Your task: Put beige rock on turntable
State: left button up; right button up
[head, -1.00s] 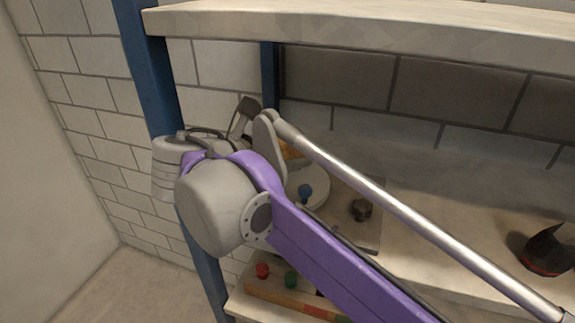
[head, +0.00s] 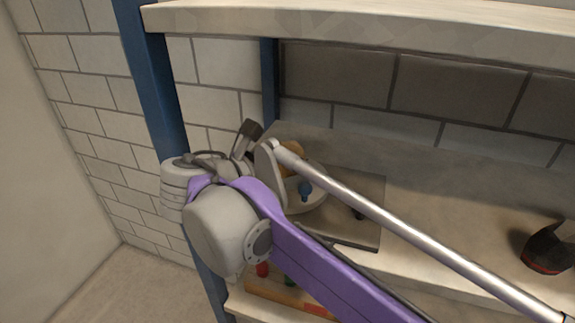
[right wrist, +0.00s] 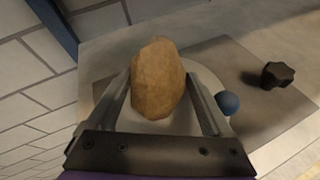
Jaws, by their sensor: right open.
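The beige rock (right wrist: 158,80) stands on the pale round turntable (right wrist: 207,80), between the two fingers of my right gripper (right wrist: 157,77). The fingers are open, one on each side of the rock; I cannot tell whether either touches it. In the head view the rock (head: 293,158) shows partly behind my right arm, on the turntable (head: 315,201); the right gripper's fingers are hidden there. My left gripper is not in view.
A blue knob (head: 305,189) is at the turntable's edge. A dark knob (right wrist: 277,74) is on the grey plate (right wrist: 240,60). A dark red-edged object (head: 547,249) is on the shelf at right. An upper shelf (head: 380,22) and a blue post (head: 150,90) are close by.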

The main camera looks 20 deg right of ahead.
jog(key=shift+r, duration=0.2)
jog(key=v, duration=1.2)
dwell(1.8)
